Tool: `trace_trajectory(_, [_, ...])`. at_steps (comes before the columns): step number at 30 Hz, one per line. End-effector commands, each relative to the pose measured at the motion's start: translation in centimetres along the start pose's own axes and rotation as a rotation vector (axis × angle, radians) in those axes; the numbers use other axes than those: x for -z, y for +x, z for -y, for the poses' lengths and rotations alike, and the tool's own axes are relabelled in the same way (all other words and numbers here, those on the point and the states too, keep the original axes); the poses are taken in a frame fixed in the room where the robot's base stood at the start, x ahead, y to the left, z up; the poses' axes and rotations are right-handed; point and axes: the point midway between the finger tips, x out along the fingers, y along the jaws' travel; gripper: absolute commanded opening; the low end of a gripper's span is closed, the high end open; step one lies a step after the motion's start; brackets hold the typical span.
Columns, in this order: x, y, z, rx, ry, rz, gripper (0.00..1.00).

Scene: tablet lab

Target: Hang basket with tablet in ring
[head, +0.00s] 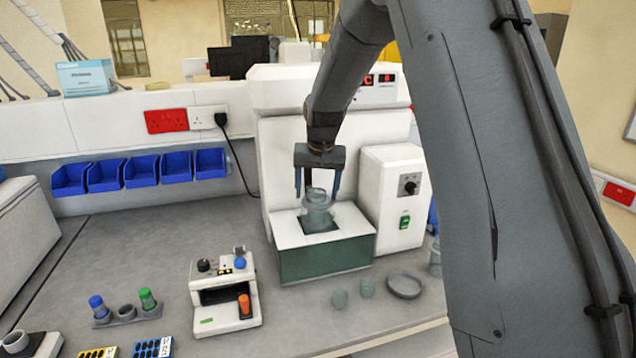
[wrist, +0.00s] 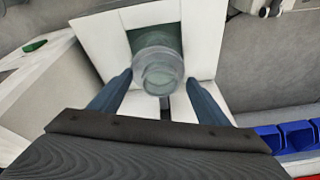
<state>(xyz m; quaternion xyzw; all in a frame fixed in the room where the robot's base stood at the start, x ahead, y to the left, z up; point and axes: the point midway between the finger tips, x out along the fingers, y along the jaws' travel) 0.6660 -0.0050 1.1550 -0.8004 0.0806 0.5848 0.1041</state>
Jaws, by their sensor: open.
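A translucent grey-green basket-like vessel (head: 318,217) stands upright in the dark square opening of the white and green bath (head: 325,262). It also shows from above in the wrist view (wrist: 158,66), with a round open rim. I cannot make out a tablet inside it, and a separate ring is not clear. My gripper (head: 316,190) is open and points down over the vessel. In the wrist view its two blue fingers (wrist: 158,84) lie on either side of the vessel's near rim, apart from it.
The tall white tester housing (head: 285,150) stands behind, with a control box (head: 391,200) close at right. Small cups (head: 340,298) and a round dish (head: 404,286) lie in front. A white device (head: 222,292) and a vial rack (head: 127,316) stand left. Blue bins (head: 140,171) line the wall.

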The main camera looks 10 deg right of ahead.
Motion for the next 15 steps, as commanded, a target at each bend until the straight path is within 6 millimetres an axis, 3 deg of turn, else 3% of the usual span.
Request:
trace_trajectory(1, [-3.9, 1.0, -1.0, -0.017, 0.012, 0.074, 0.83])
trace_trajectory(9, [-3.5, -5.7, -1.0, 0.004, 0.009, -0.011, 0.83])
trace_trajectory(15, [-2.8, -8.4, -0.7, 0.014, 0.003, -0.048, 0.83])
